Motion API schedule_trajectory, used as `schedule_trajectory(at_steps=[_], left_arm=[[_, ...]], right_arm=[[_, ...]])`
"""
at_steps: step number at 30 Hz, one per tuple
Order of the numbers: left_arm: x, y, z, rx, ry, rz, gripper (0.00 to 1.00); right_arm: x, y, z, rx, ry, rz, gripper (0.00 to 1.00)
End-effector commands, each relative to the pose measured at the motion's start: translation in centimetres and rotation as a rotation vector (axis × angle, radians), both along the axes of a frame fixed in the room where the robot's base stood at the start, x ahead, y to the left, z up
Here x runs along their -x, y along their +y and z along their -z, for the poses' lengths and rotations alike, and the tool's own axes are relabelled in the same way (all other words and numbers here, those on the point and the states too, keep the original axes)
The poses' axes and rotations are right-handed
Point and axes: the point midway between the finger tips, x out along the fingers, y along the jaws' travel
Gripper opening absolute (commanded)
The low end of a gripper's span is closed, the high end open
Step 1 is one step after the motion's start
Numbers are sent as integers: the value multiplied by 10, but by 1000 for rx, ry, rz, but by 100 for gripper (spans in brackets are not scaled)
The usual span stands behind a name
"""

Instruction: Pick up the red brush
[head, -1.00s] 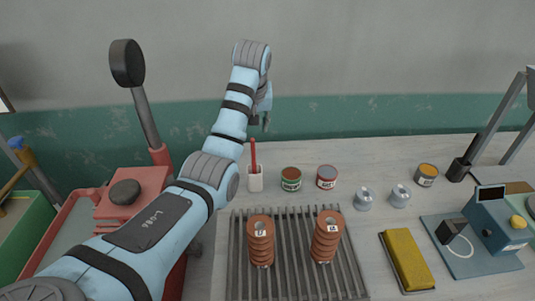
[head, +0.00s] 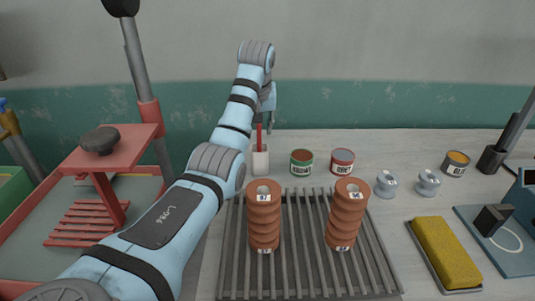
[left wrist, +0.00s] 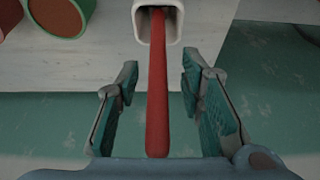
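The red brush (left wrist: 157,85) stands upright in a white square holder (left wrist: 140,22); in the head view its red handle (head: 259,137) rises from the white holder (head: 260,161). My left gripper (head: 265,128) is at the top of the handle, partly covering it. In the left wrist view, the two fingers of my left gripper (left wrist: 158,78) are spread on either side of the handle, with a gap on both sides. The gripper is open and holds nothing. The brush's lower end is hidden inside the holder. My right gripper is not in view.
Green (head: 302,163) and red (head: 341,162) cans stand right of the holder. A slatted rack (head: 295,270) with two stacks of brown ribbed pieces (head: 263,225) is in front. A yellow sponge (head: 446,252) lies at right. A red press (head: 110,150) stands at left.

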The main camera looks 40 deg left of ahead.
Motion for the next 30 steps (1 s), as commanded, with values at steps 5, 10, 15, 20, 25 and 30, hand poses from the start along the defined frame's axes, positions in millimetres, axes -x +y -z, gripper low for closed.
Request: schedule_trajectory(at_steps=[5,10,15,20,25,30], left_arm=[[-3,-3,-4,1,-2,7,33],[-4,-5,-4,0,-3,9,6],[-3,-4,-4,0,-1,8,0],[-2,-3,-4,0,-1,6,0],[-2,-2,-13,0,-2,5,0],[-2,-2,-44,0,-4,4,0]], right_arm=[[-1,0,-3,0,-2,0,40],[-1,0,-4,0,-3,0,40],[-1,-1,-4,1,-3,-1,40],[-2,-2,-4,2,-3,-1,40],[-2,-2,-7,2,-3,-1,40],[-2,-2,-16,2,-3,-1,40]])
